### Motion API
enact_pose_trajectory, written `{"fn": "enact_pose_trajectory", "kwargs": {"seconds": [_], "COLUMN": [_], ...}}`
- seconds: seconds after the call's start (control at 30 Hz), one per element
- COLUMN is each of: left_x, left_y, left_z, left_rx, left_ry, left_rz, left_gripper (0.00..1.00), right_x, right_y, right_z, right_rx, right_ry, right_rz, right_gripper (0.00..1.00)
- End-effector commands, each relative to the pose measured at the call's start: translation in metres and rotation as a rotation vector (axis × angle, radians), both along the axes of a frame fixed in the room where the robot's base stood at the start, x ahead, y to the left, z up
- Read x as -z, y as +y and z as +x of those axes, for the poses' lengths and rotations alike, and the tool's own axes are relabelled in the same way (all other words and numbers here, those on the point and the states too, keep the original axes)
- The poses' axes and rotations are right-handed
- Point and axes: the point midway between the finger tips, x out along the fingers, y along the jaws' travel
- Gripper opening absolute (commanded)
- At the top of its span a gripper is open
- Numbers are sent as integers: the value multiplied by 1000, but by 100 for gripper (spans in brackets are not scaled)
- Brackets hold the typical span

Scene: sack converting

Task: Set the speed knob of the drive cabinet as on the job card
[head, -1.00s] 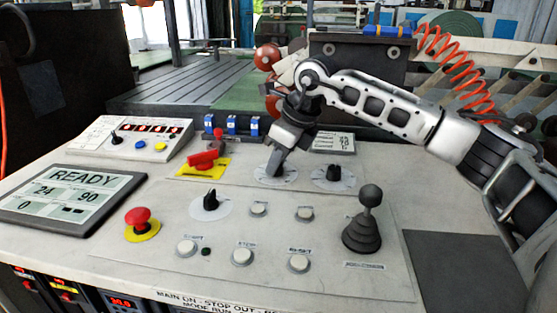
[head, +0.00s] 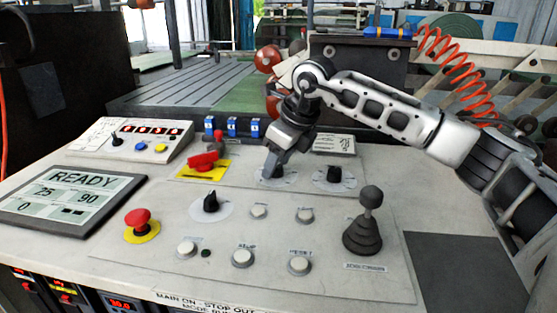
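The drive cabinet's sloped grey panel (head: 330,272) fills the foreground. My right gripper (head: 272,167) reaches down from the right, its fingers closed around the dark left knob of the back pair. That knob's white dial (head: 290,180) shows around the fingertips, but the knob is mostly hidden. The other black knob (head: 333,174) stands free on its dial to the right. The display (head: 72,200) reads READY, with 25, 90 and 0 below. A small white card (head: 335,144) with print too small to read lies behind the knobs. My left gripper is not in view.
A black selector (head: 211,202), a red mushroom button (head: 138,218), a red switch handle (head: 203,160) and a tall black joystick (head: 364,228) stand up from the panel. Several white buttons lie in front. A box with a red readout (head: 135,138) stands at the back left.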

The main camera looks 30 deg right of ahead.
Motion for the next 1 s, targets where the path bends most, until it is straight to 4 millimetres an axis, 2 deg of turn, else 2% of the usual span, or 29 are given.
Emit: {"fn": "enact_pose_trajectory", "kwargs": {"seconds": [0.13, 0.27, 0.7, 0.83, 1.0], "left_x": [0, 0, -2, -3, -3], "left_y": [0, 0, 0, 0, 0], "left_z": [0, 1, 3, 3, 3], "left_rx": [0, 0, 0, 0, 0], "left_ry": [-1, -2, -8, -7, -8], "left_rz": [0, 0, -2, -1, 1], "left_gripper": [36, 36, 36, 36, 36], "right_x": [-2, -14, -108, -129, -144], "right_y": [0, -3, -19, -23, -25], "right_z": [-1, -5, -40, -48, -54], "right_rx": [0, 0, 0, 0, 0], "right_ry": [0, -2, -4, -3, -2], "right_rz": [0, 0, 1, 1, 1], "right_gripper": [48, 48, 48, 48, 48]}}
